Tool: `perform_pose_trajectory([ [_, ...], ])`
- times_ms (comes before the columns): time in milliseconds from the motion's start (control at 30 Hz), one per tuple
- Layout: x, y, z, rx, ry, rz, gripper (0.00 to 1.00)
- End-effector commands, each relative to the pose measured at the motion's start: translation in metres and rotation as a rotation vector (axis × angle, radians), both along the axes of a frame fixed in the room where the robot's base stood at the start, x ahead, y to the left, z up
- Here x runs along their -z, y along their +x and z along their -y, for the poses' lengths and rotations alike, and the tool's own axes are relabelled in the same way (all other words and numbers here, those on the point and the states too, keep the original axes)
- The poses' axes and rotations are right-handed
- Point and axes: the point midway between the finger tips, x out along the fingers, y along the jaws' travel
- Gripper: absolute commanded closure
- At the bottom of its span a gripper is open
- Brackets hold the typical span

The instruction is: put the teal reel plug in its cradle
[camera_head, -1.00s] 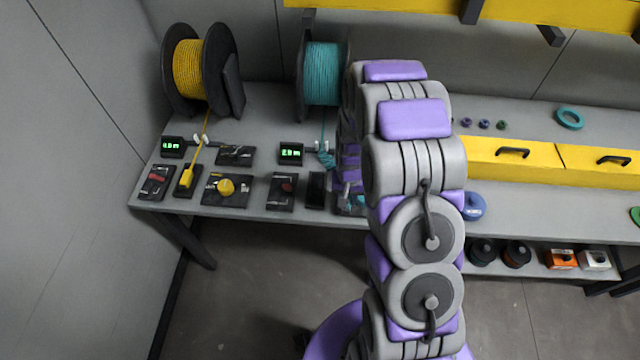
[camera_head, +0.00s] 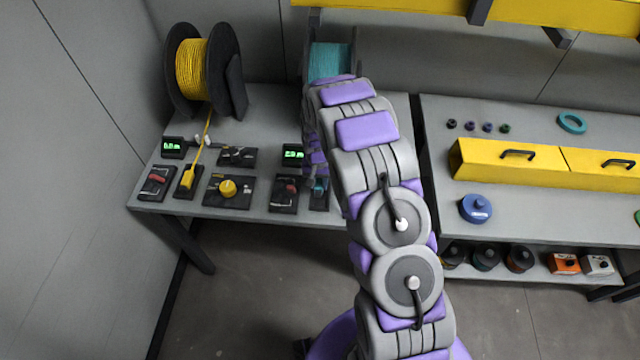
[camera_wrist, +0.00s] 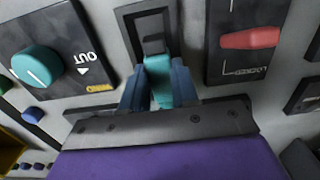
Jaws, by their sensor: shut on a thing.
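The teal reel plug (camera_wrist: 159,80) shows in the wrist view between the two fingers of my gripper (camera_wrist: 158,90), which is shut on it. The plug's far end is at the dark cradle (camera_wrist: 130,25), a black rectangular holder. I cannot tell whether the plug is seated or just above it. In the head view my arm hides the gripper and the plug; part of the cradle (camera_head: 319,195) shows beside the arm. The teal reel (camera_head: 330,60) stands at the back of the bench, partly behind my arm.
In the wrist view a teal knob (camera_wrist: 37,66) on a panel is left of the cradle, and a red lever (camera_wrist: 250,38) is right. In the head view a yellow plug (camera_head: 187,178) sits in its own cradle, and a yellow reel (camera_head: 192,68) stands behind it.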

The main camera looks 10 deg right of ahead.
Motion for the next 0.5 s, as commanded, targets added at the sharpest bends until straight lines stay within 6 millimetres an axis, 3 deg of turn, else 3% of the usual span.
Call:
perform_pose_trajectory([
  [100,0.0115,-0.0001,0.0034,0.002,0.003,0.0,1.0],
  [500,0.0146,0.0002,0.0041,0.002,0.005,0.002,1.0],
])
